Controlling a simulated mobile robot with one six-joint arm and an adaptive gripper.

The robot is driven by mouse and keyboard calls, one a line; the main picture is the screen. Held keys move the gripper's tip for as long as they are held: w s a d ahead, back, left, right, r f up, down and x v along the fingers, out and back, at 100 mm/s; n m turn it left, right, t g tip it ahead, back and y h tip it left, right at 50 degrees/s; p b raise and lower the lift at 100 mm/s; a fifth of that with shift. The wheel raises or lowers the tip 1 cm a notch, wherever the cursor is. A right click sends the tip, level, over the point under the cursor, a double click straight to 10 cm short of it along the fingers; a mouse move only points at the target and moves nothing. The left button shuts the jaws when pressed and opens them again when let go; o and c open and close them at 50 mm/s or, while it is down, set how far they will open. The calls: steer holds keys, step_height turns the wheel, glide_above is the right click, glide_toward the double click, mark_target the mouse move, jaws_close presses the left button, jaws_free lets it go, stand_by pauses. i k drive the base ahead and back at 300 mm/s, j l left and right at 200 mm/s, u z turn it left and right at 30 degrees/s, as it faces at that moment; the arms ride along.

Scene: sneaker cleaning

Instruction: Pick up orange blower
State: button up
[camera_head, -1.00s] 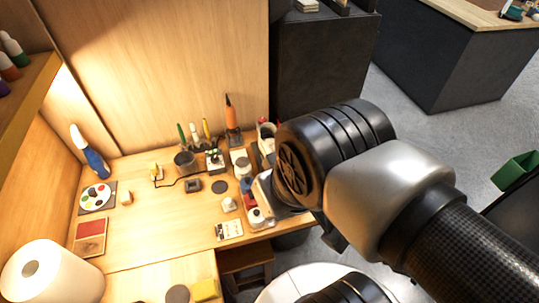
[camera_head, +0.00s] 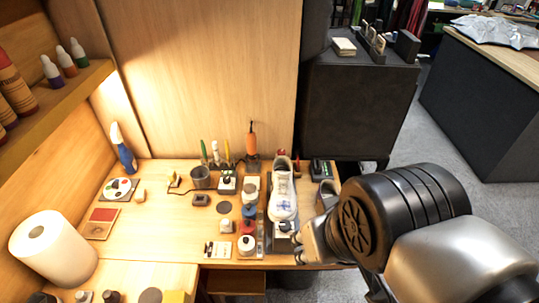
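The orange blower (camera_head: 251,142) stands upright with its dark thin tip upward, on a small dark base (camera_head: 252,164) at the back of the wooden workbench, near the wall. My arm reaches in from the lower right. My gripper (camera_head: 308,243) is partly hidden behind my wrist, over the bench's right front area, to the right of and nearer than the blower. It is apart from the blower. Its fingers are too small and covered to show whether they are open or shut.
A white sneaker (camera_head: 283,195) stands right of the blower. A cup (camera_head: 201,177) and upright brushes (camera_head: 216,152) are to its left. Several jars (camera_head: 247,227) line the bench between. A paper roll (camera_head: 52,247) is at the front left. The bench's (camera_head: 150,215) left middle is fairly clear.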

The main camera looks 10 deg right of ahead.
mark_target(252, 153)
steer(key=l+u, duration=0.2)
steer(key=l, duration=0.25)
steer(key=l+u, duration=0.15)
steer(key=l, duration=0.25)
steer(key=k+l+u, duration=0.2)
steer(key=l, duration=0.2)
steer(key=l+u, duration=0.15)
steer(key=l, duration=0.3)
steer(key=k+l+u, duration=0.2)
steer(key=l, duration=0.2)
steer(key=l+u, duration=0.15)
steer(key=l, duration=0.2)
steer(key=i+l+u, duration=0.35)
steer(key=i+l, duration=0.25)
steer(key=i+l+u, duration=0.2)
steer(key=l, duration=0.3)
steer(key=i+l+u, duration=0.2)
steer(key=l, duration=0.25)
steer(key=i, duration=0.1)
